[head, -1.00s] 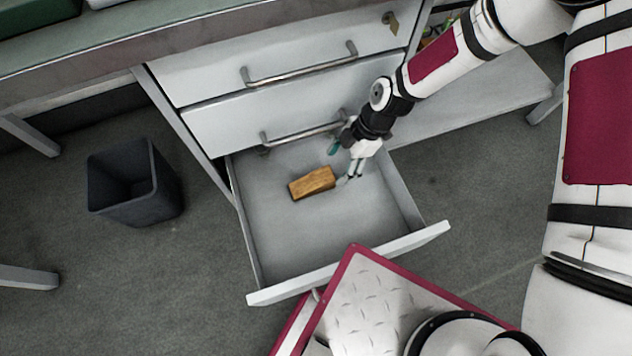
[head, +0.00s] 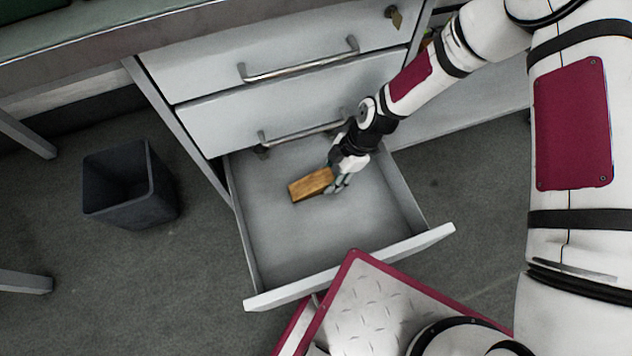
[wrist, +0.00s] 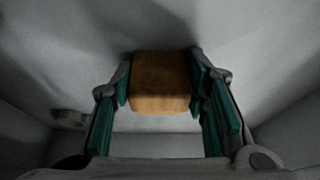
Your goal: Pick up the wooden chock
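The wooden chock (head: 310,184) is an orange-brown block lying in the open drawer (head: 330,237). In the head view my gripper (head: 334,183) is at its right end and hides that end. In the wrist view the chock (wrist: 160,83) sits between the two teal-padded fingers of my gripper (wrist: 161,78). The fingertips bend inward and the pads appear to press on both sides of it. The chock appears to rest on the drawer floor.
Two shut drawers with bar handles (head: 300,133) are above the open drawer. The drawer's front panel (head: 350,268) and side walls surround the chock. A dark bin (head: 130,185) stands on the floor at left. The drawer floor around the chock is clear.

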